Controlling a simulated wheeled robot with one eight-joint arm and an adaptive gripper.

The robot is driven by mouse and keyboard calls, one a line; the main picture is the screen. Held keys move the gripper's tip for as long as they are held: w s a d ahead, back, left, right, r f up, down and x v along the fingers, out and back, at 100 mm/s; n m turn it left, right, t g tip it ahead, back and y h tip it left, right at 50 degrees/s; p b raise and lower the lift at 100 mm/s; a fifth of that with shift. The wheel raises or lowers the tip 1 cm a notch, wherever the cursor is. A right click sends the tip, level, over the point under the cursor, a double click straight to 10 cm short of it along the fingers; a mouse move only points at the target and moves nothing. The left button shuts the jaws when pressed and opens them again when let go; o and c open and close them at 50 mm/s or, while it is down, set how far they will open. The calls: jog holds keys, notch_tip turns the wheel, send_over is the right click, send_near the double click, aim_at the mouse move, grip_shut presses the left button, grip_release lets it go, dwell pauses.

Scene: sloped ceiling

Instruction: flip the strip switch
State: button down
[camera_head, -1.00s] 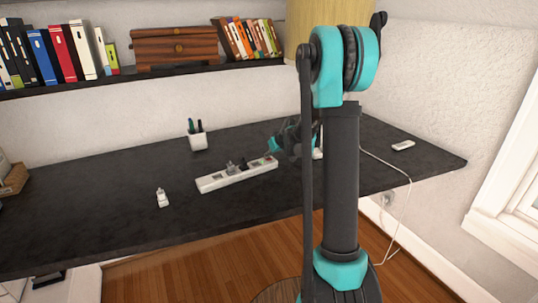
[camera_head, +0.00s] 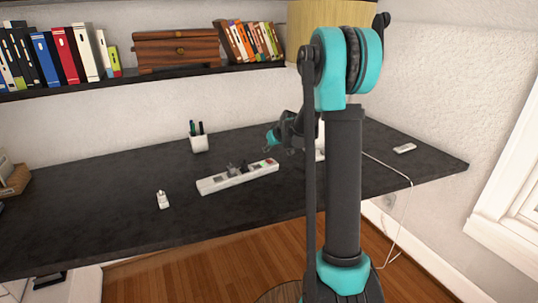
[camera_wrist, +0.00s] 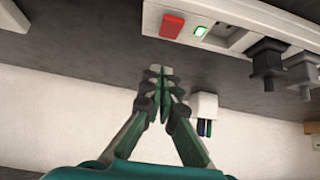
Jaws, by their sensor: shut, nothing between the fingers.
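The white power strip (camera_head: 228,181) lies on the dark desk in the head view, running from lower left to upper right. Its red switch (camera_head: 270,161) is at the right end. The wrist view shows the strip (camera_wrist: 235,15) along the top, with the red switch (camera_wrist: 172,25) beside a lit green light (camera_wrist: 199,31). Dark plugs (camera_wrist: 268,62) sit in its sockets. My gripper (camera_wrist: 159,74) is shut and empty, its tips apart from the switch in the picture. In the head view my gripper (camera_head: 269,146) is above the desk near the strip's switch end, partly hidden by my arm.
A white pen cup (camera_head: 199,144) stands behind the strip. A small white plug-like item (camera_head: 162,199) lies to its left. A white object (camera_head: 404,148) and a white cable (camera_head: 400,176) are at the right. A bookshelf (camera_head: 155,82) hangs above. The desk's left part is mostly clear.

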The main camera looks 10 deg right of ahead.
jog(key=w+r+v, duration=0.1)
jog(key=v, duration=0.9)
jog(key=shift+a+r, duration=0.25)
jog(key=shift+r, duration=0.25)
